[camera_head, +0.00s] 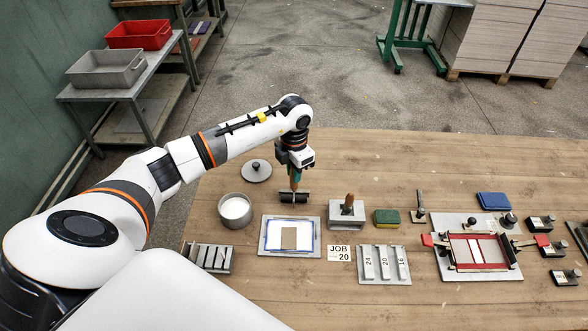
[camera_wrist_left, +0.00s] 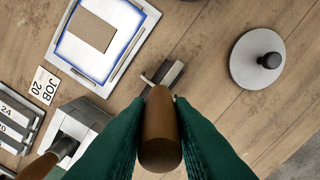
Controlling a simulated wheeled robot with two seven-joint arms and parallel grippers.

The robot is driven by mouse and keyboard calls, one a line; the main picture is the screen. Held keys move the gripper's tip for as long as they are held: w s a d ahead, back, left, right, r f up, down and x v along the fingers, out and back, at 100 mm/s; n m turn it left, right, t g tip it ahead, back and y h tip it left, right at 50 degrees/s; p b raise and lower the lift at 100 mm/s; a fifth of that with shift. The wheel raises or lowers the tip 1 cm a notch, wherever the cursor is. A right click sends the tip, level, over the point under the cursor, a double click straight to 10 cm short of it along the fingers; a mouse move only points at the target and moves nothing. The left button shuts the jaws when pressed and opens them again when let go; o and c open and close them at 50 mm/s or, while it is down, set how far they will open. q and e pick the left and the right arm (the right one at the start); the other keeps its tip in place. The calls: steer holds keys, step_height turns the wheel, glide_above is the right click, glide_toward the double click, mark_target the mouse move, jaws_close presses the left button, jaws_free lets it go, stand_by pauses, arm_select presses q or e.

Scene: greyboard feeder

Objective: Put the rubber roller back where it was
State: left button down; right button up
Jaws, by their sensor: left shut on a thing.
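My left gripper (camera_head: 295,172) points down over the far middle of the table, its green fingers shut on the wooden handle of the rubber roller (camera_head: 294,197). The dark roller hangs crosswise below the handle, behind the grey plate with the blue-edged sheet. In the left wrist view the brown handle (camera_wrist_left: 159,130) stands between the fingers of the left gripper (camera_wrist_left: 158,112), and the roller's metal frame shows past it. I cannot tell whether the roller touches the table. My right gripper is not in view.
The grey plate (camera_head: 264,251) lies in front of the roller. A pot (camera_head: 219,213) and its lid (camera_head: 257,171) are to the left. A grey block (camera_head: 346,222) with a wooden-handled tool and a sponge (camera_head: 387,217) are to the right. The table behind is clear.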

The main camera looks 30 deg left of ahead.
arm_select(q)
steer(key=c, duration=1.3)
jaws_free()
steer(key=shift+f, duration=0.1)
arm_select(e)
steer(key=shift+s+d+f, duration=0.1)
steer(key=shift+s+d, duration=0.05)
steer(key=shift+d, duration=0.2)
arm_select(q)
steer(key=shift+w+r, duration=0.1)
steer(key=shift+r, duration=0.25)
step_height(320, 180, up, 12)
steer(key=b, duration=0.3)
steer(key=shift+f, duration=0.2)
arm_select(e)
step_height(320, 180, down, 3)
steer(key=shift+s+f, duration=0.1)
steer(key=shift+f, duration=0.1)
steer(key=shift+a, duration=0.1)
